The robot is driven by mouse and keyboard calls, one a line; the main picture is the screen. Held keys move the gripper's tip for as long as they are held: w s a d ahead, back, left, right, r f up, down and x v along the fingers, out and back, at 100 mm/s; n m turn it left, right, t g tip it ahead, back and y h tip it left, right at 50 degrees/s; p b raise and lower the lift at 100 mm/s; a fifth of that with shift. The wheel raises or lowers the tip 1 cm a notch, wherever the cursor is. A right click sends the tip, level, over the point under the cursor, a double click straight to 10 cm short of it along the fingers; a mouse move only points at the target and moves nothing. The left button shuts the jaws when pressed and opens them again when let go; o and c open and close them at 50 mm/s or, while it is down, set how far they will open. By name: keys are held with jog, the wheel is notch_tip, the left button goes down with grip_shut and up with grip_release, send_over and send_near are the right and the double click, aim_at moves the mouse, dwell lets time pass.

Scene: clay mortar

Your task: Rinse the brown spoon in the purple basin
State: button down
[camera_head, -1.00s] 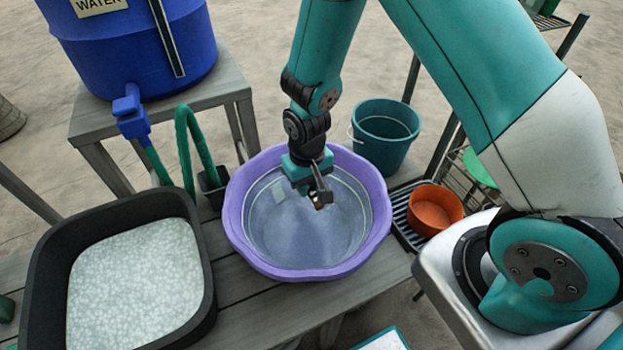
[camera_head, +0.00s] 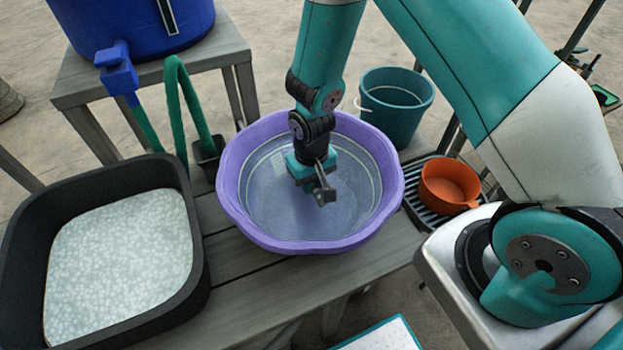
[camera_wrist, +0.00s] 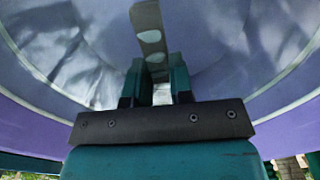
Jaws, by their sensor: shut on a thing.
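The purple basin (camera_head: 232,205) stands on the wooden bench with water in it. My gripper (camera_head: 326,192) is down inside the basin, below rim height, close to the water. In the wrist view my gripper (camera_wrist: 156,75) is shut on a narrow dull grey-brown piece with pale patches, which I take to be the spoon (camera_wrist: 150,35). It sticks out beyond the fingertips. The basin wall (camera_wrist: 50,125) curves around it there. In the head view the spoon is hidden by the gripper or too small to make out. I cannot tell how much of it is under water.
A black tub (camera_head: 190,265) of pale speckled liquid stands left of the basin. A blue water barrel (camera_head: 120,25) with a tap and green hose (camera_head: 175,100) stands behind it. A teal bucket (camera_head: 400,110) and an orange pot (camera_head: 448,185) on a dark rack stand right.

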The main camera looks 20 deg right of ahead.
jog(key=shift+f, duration=0.15)
jog(key=shift+f+b, duration=0.4)
jog(key=shift+f, duration=0.05)
jog(key=shift+r, duration=0.2)
dwell(0.4)
jog(key=shift+a, duration=0.65)
jog(key=shift+d+p, duration=0.35)
jog(key=shift+d, duration=0.95)
jog(key=shift+a, duration=1.25)
jog(key=shift+d, duration=0.65)
